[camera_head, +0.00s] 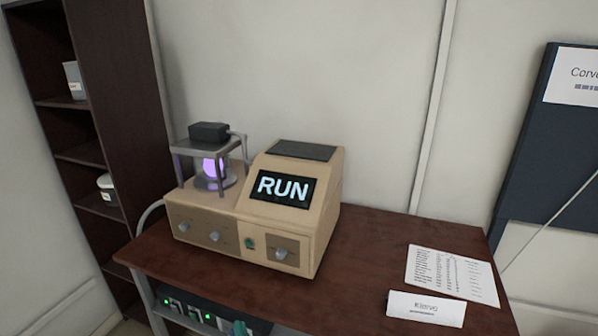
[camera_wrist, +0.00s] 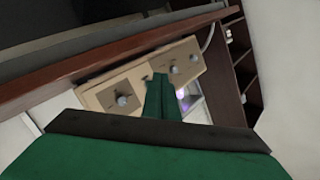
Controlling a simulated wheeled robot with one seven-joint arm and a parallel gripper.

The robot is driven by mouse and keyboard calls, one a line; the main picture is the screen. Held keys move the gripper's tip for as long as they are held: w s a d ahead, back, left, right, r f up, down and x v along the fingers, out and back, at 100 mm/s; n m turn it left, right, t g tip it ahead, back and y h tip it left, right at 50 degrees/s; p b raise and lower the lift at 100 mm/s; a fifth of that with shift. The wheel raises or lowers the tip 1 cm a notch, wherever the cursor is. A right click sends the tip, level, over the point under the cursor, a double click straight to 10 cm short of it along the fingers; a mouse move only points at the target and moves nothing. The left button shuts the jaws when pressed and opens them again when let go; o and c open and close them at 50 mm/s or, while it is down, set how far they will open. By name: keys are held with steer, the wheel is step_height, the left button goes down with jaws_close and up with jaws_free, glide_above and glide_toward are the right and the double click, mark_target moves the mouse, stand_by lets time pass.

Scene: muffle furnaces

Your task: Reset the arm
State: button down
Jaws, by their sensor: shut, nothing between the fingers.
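My gripper (camera_wrist: 162,80) shows in the wrist view as two green fingers lying close together, shut and empty. Its tips overlap the tan front panel of the machine in that view, and I cannot tell how far apart they are. In the head view, the tan machine (camera_head: 328,215) stands on the table with a lit screen (camera_head: 284,188) reading RUN. Its front panel with several knobs also shows in the wrist view (camera_wrist: 105,93), tilted. A small teal piece at the bottom edge of the head view may be part of my gripper; most of the arm is out of view.
The brown table (camera_head: 365,250) holds a printed sheet (camera_head: 450,275) and a name card (camera_head: 426,308) at right. A purple-glowing unit (camera_head: 213,168) sits on the machine's left. A dark shelf (camera_head: 125,100) stands at left. A device with green lights (camera_head: 195,312) sits under the tabletop.

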steer(key=s+d+f+h, duration=0.2)
steer(key=s+d+f, duration=0.35)
steer(key=s, duration=0.35)
steer(key=s+d+f+h, duration=0.1)
steer(key=s+d+f, duration=0.4)
steer(key=s, duration=0.4)
steer(key=s+d+r+n+h, duration=0.1)
steer(key=s+d+r, duration=0.1)
steer(key=s, duration=0.8)
steer(key=s+d+r+n+h, duration=0.1)
steer(key=s+d+r, duration=0.1)
steer(key=s, duration=0.9)
steer(key=shift+d+r+h, duration=0.2)
steer(key=shift+r+h, duration=0.2)
steer(key=shift+r, duration=0.1)
steer(key=shift+w, duration=0.1)
stand_by(3.5)
